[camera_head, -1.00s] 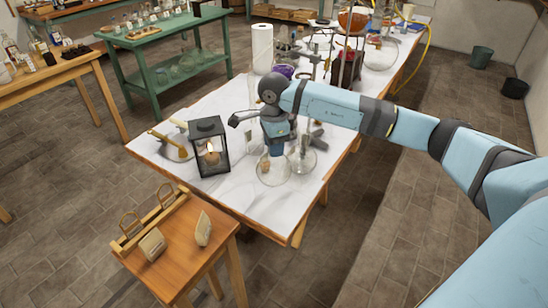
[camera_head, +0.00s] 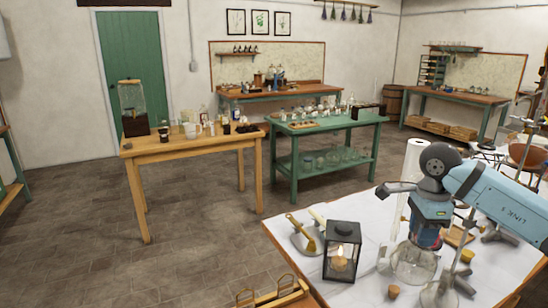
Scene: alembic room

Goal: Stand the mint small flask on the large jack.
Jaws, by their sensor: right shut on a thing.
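My right gripper (camera_head: 427,240) points down over the white-topped bench at the lower right. It is shut on a glass flask (camera_head: 411,264), whose neck is mostly hidden by the fingers. The glass looks clear, and I cannot make out a mint tint. I cannot tell whether the flask's base touches the bench top. I cannot pick out the large jack with certainty. My left gripper is not in view.
A black lantern (camera_head: 342,252) with a lit candle stands left of the flask, near a mortar (camera_head: 306,240). A cork (camera_head: 393,291) lies close in front. A paper roll (camera_head: 408,190) stands behind. A wooden table (camera_head: 150,148) and green table (camera_head: 300,128) stand beyond open floor.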

